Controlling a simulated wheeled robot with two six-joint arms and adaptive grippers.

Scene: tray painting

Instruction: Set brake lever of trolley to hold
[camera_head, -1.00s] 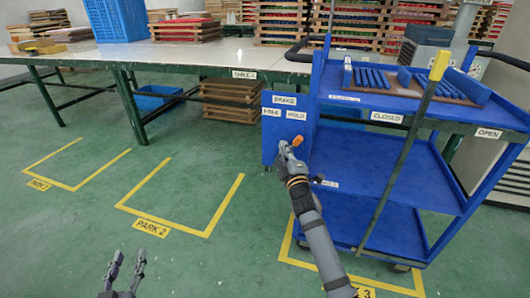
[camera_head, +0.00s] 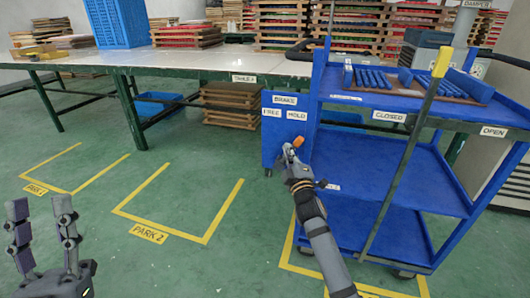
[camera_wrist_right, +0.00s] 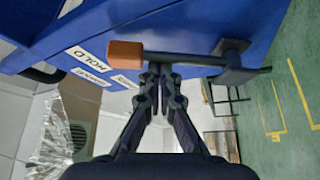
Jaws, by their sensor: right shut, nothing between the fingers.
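The blue trolley (camera_head: 263,145) stands at the right, with a blue side panel labelled BRAKE, FREE (camera_head: 271,113) and HOLD (camera_head: 297,115). The brake lever's orange knob (camera_head: 298,141) shows below the HOLD label. In the right wrist view, the orange knob (camera_wrist_right: 125,54) sits at the end of a dark rod (camera_wrist_right: 190,59) running to a pivot bracket (camera_wrist_right: 235,62). My right gripper (camera_head: 289,152) is shut and empty, its tips right at the rod beside the knob; I cannot tell whether they touch. My left gripper (camera_head: 42,212) is open and empty at lower left, far from the trolley.
A yellow-topped upright handle (camera_head: 441,62) stands on the trolley's front, between CLOSED (camera_head: 389,116) and OPEN (camera_head: 493,131) labels. A long table (camera_head: 200,62) with stacked trays is behind. Yellow floor markings, including PARK 2 (camera_head: 148,232), lie on clear green floor at left.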

